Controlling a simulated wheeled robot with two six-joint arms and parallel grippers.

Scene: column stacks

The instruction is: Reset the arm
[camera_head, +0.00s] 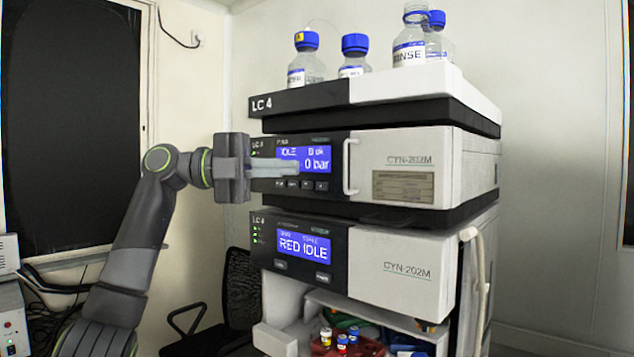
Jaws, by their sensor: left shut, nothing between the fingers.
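My left arm comes in from the lower left, and its gripper (292,167) is shut and empty. The fingers lie in front of the upper LC 4 unit's screen (316,154) and cover part of its lower edge. Whether they touch the panel I cannot tell. The upper screen is lit blue and reads IDLE and 0 bar. The lower unit's screen (303,243) is lit blue and reads RED IDLE. My right gripper is not in view.
Several blue-capped bottles stand on the top tray (402,84). A silver handle (347,166) sticks out right of the gripper. Small vials stand in a red holder (366,348) below. A black chair (240,300) is behind. The space left of the stack above my arm is free.

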